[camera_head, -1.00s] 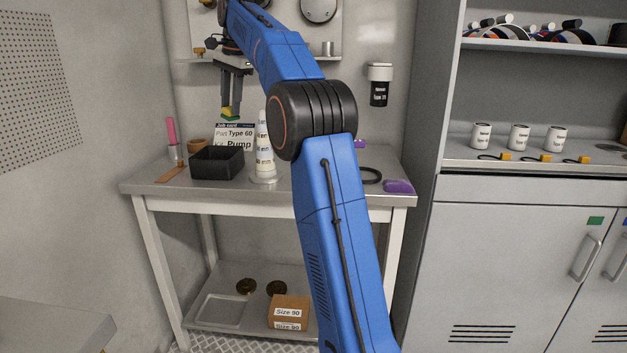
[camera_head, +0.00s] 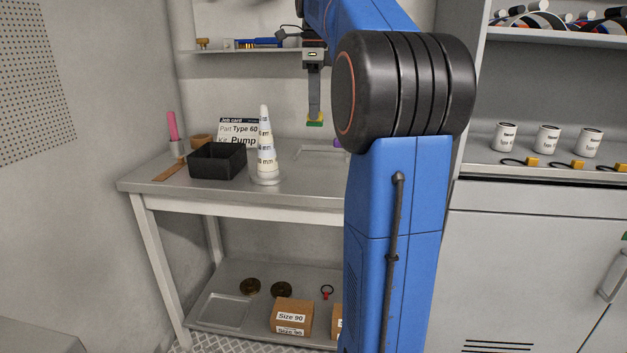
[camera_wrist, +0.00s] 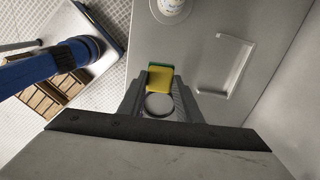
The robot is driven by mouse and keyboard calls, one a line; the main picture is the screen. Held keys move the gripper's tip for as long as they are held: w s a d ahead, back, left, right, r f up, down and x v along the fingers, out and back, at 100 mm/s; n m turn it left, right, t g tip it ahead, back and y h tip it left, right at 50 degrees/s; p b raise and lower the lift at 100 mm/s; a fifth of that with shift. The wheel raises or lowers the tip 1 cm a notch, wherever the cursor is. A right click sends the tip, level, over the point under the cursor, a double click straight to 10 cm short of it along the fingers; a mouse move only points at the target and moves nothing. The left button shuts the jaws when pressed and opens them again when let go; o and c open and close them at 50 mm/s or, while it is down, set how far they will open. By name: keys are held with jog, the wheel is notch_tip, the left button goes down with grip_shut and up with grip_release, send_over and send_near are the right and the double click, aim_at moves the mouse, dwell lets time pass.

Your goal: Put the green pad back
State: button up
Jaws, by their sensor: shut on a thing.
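The green pad (camera_head: 315,122) is a small block with a yellow layer and a green layer. My gripper (camera_head: 315,115) is shut on it and holds it in the air above the bench, to the right of the stepped white cone. In the wrist view the pad (camera_wrist: 160,77) sits between the fingertips (camera_wrist: 160,86), yellow face towards the camera, with a green edge at its far side. A shallow rimmed tray (camera_wrist: 248,56) lies on the bench to the right of the pad in the wrist view. My arm hides the bench's right part in the head view.
The bench (camera_head: 150,186) carries a black open box (camera_head: 218,162), the stepped white cone (camera_head: 266,160), a job card (camera_head: 238,128) and a pink-handled tool (camera_head: 172,127). A shelf (camera_head: 240,60) hangs behind. A cabinet with several white cans (camera_head: 548,138) stands at right.

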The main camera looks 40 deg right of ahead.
aim_at(317, 123)
jog(key=shift+s+r+m, duration=0.2)
jog(key=shift+s+m, duration=0.2)
jog(key=shift+s, duration=0.4)
jog(key=shift+w+f, duration=0.15)
jog(key=shift+f, duration=4.1)
jog(key=shift+w+f, duration=0.1)
jog(key=shift+f, duration=4.15)
jog(key=o, duration=1.1)
notch_tip(317, 123, up, 12)
jog(key=shift+r, duration=0.1)
